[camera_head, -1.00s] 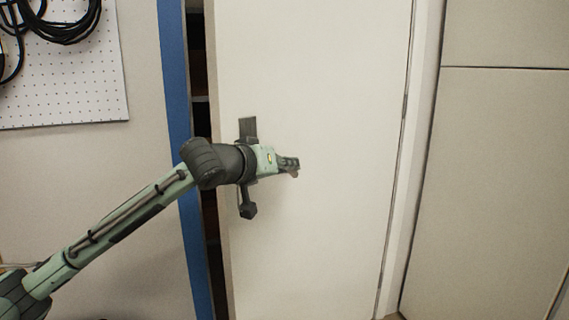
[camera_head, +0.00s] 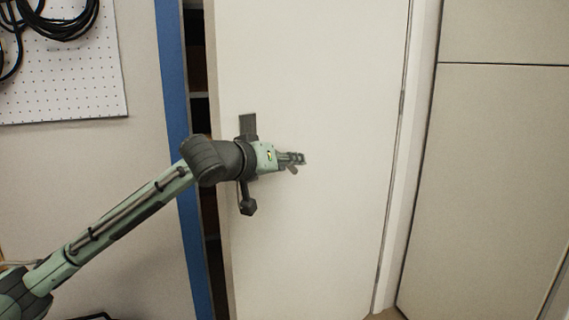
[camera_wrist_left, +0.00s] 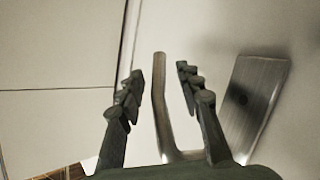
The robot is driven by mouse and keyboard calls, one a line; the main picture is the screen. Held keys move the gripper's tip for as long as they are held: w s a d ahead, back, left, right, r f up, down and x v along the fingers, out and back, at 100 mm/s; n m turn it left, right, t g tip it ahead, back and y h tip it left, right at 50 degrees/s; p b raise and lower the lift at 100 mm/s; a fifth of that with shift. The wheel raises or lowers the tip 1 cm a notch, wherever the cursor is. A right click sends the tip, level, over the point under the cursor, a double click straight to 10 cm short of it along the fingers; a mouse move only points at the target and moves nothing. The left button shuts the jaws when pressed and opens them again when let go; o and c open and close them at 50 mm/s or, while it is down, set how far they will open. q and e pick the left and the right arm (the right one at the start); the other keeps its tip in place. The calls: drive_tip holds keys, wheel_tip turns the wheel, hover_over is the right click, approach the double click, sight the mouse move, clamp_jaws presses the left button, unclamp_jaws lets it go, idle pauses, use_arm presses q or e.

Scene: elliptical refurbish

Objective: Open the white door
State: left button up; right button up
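The white door (camera_head: 330,90) stands slightly ajar, with a dark gap along its left edge. Its metal handle plate (camera_head: 248,125) shows above my left wrist in the head view, and the lever tip (camera_head: 293,169) shows just below the fingers. In the left wrist view the lever (camera_wrist_left: 160,100) runs between the two spread fingers, and the plate (camera_wrist_left: 255,95) is at the right. My left gripper (camera_head: 299,158) is open, its fingers on either side of the lever; I cannot tell whether they touch it. Much of the handle is hidden behind my wrist in the head view. My right gripper is not in view.
A blue door frame strip (camera_head: 178,120) stands left of the gap, where dark shelving shows. A pegboard (camera_head: 65,85) with black cables hangs on the left wall. Pale panels (camera_head: 500,160) stand to the right of the door.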

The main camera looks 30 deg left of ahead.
use_arm(q)
drive_tip(key=v, duration=1.2)
